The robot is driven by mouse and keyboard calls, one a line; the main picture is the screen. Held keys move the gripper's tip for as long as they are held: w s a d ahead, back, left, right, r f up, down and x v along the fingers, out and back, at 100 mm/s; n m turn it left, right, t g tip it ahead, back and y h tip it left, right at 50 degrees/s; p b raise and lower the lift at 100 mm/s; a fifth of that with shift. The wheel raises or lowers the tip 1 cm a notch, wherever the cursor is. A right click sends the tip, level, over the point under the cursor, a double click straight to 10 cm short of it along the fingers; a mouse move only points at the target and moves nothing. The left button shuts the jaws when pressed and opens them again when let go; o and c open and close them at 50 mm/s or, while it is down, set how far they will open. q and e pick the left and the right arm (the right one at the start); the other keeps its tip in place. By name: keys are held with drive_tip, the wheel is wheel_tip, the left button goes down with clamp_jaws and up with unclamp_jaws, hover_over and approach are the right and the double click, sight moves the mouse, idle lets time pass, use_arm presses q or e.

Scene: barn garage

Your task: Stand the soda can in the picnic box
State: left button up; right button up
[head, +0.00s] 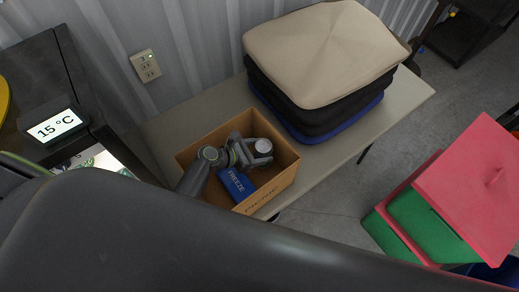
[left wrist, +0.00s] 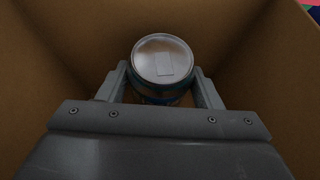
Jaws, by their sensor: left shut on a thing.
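The picnic box (head: 284,180) is an open brown box on the table, with "PICNIC" on its front. My left gripper (head: 252,150) is inside the box. It is shut on the soda can (head: 263,146), whose silver top faces up. In the left wrist view the can (left wrist: 163,62) stands between the two fingers of the gripper (left wrist: 164,88), with brown box walls around it. The can looks upright. Its bottom is hidden, so I cannot tell whether it touches the box floor. My right gripper is not in view.
A blue "FREEZE" pack (head: 236,185) lies in the box beside the can. A stack of cushions (head: 320,60) stands behind on the table (head: 190,112). A dark unit with a "15 °C" display (head: 57,127) is at the left. A red and green container (head: 450,205) is at the right.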

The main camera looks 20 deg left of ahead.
use_arm(q)
drive_tip(key=shift+w+f+b, duration=0.1)
drive_tip(key=shift+f+b, duration=0.2)
drive_tip(key=shift+f, duration=0.3)
drive_tip(key=o, duration=1.2)
drive_tip(key=shift+r, duration=0.15)
drive_tip(key=shift+r+p, duration=0.4)
drive_tip(key=shift+s+a+r, duration=0.15)
drive_tip(key=shift+s+r, duration=0.05)
drive_tip(key=shift+r, duration=0.05)
drive_tip(key=shift+v, duration=3.5)
